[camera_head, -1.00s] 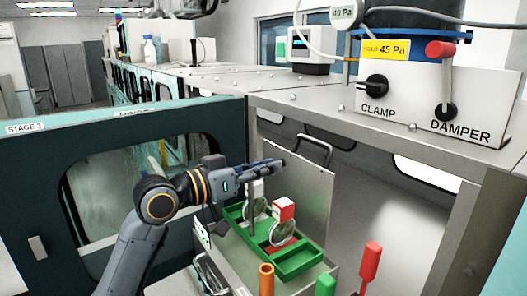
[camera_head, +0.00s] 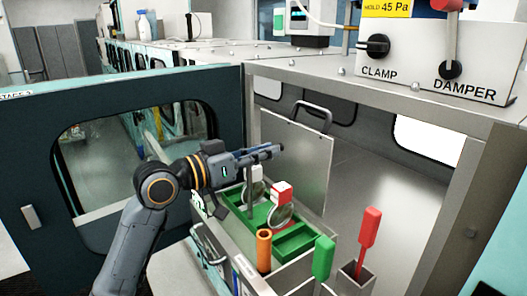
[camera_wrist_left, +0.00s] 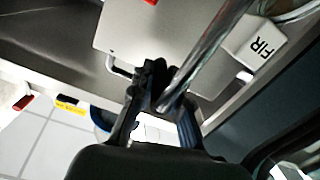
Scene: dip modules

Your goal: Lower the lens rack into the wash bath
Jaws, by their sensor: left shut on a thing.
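The green lens rack (camera_head: 297,244) carries round lenses, a white block (camera_head: 257,173) and a red and white block (camera_head: 281,191). It sits low within the walls of a grey open box (camera_head: 222,232), apparently the wash bath; I cannot tell whether it touches the bottom. My left gripper (camera_head: 272,152) is above the rack, with a thin upright post (camera_head: 249,200) running down from it to the rack. In the left wrist view, a metal rod (camera_wrist_left: 205,55) runs between the closed fingers (camera_wrist_left: 163,100), beside a white block marked FIR (camera_wrist_left: 262,40).
A grey panel with a handle (camera_head: 297,160) stands behind the rack. Orange (camera_head: 264,250), green (camera_head: 323,257) and red (camera_head: 369,228) handles stand upright in front and to the right. A teal door with a window (camera_head: 50,170) is at left. A steel frame (camera_head: 400,95) spans above.

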